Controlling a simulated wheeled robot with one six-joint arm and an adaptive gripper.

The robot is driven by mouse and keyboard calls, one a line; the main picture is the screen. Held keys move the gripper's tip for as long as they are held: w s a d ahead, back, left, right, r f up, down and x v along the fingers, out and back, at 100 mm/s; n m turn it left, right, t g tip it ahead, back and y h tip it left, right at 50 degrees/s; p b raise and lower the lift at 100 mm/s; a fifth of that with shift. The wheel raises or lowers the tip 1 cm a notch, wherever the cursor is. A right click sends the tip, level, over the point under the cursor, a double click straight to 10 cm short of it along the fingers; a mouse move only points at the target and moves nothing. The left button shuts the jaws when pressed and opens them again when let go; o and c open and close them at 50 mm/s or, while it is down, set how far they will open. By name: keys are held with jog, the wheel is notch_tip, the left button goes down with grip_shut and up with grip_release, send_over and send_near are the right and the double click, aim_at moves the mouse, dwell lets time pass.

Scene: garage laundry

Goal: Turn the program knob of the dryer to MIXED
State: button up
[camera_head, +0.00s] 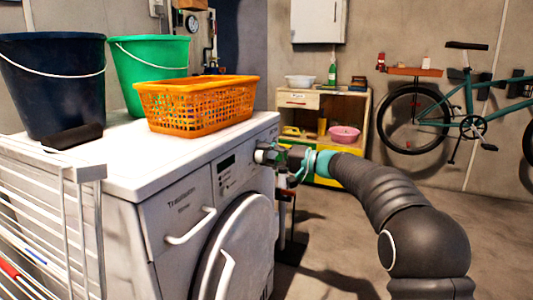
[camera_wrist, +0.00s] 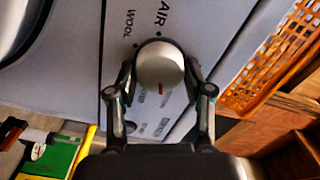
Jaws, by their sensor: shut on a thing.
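The white dryer (camera_head: 175,210) stands at the left in the head view, its front panel facing right. Its program knob (camera_wrist: 159,64) is a round silver knob in the wrist view, with a short red mark on its lower part in the picture. My gripper (camera_wrist: 160,78) has one finger on each side of the knob and is shut on it. In the head view my gripper (camera_head: 270,154) is at the right end of the panel and hides most of the knob. The labels WOOL and AIR show above the knob in the wrist view; labels below it are partly hidden. I cannot make out MIXED.
An orange basket (camera_head: 198,106), a green bucket (camera_head: 150,68) and a dark blue bucket (camera_head: 52,85) stand on the dryer. A white rack (camera_head: 75,225) is in front at left. A wooden cabinet (camera_head: 360,110) and a bicycle (camera_head: 445,112) are behind. Floor at right is clear.

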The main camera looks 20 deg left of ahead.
jog(key=m+p, duration=0.2)
jog(key=m, duration=0.3)
jog(key=shift+m+p, duration=0.3)
jog(key=shift+m, duration=0.1)
jog(key=shift+f, duration=0.1)
dwell(0.3)
jog(key=o, duration=1.1)
jog(key=shift+a, duration=0.1)
jog(key=d, duration=0.8)
jog(key=s+d, duration=0.1)
jog(key=d, duration=0.3)
jog(key=shift+w, duration=0.1)
